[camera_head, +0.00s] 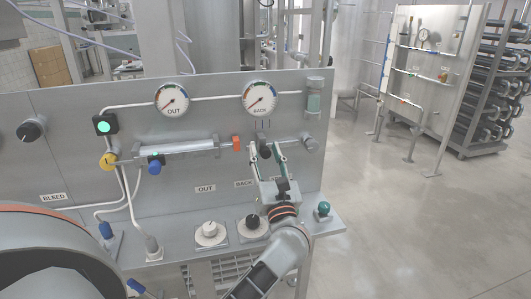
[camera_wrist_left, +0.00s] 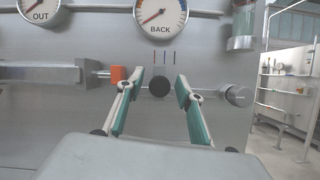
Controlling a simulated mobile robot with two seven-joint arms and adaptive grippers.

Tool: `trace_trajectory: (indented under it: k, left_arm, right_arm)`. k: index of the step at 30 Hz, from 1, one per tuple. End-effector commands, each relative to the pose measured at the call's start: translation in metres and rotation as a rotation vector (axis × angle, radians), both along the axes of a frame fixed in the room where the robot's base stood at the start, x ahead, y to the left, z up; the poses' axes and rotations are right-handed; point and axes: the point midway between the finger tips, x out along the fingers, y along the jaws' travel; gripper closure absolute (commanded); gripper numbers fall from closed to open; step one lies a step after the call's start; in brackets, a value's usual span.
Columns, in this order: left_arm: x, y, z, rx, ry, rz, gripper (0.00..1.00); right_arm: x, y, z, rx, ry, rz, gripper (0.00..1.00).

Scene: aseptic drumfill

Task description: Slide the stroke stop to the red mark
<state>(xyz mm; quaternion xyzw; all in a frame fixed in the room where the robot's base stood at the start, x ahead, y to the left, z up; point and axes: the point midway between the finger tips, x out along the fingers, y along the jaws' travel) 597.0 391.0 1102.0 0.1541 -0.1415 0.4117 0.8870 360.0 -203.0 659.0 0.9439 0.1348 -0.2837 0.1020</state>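The stroke stop appears as a round black knob (camera_wrist_left: 159,86) on a thin rod in front of the grey panel. In the left wrist view, short coloured marks (camera_wrist_left: 164,57) stand above it, with a red one leftmost. The knob sits below the marks, close under the left and middle ones. My left gripper (camera_head: 265,148) is open, its two green-faced fingers on either side of the knob. It also shows in the left wrist view (camera_wrist_left: 160,82), with gaps visible between both fingers and the knob. My right gripper is not in view.
An orange block (camera_wrist_left: 118,76) on the cylinder's rod lies just left of the left finger. A grey round end piece (camera_wrist_left: 237,95) is right of the right finger. The BACK gauge (camera_head: 259,97) is above.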

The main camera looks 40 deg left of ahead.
Motion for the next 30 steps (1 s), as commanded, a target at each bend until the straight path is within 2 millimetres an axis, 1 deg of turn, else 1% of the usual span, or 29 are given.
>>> trace_trajectory:
  k: [5,15,18,24,30]
  left_arm:
    - [-0.009,-0.010,-0.007,-0.001,0.002,-0.002,0.64]
    - [-0.051,-0.057,-0.032,-0.003,0.004,-0.002,0.64]
    - [-0.061,-0.068,-0.038,-0.001,0.002,-0.002,0.64]
    - [-0.073,-0.080,-0.045,-0.001,0.002,-0.001,0.64]
    - [-0.075,-0.082,-0.045,0.000,0.000,0.000,0.64]
  right_arm:
    - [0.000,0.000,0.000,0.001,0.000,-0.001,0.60]
    - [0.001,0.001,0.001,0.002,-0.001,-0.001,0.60]
    - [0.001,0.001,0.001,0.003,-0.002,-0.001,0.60]
    - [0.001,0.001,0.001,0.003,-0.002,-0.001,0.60]
    - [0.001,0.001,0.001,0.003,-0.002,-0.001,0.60]
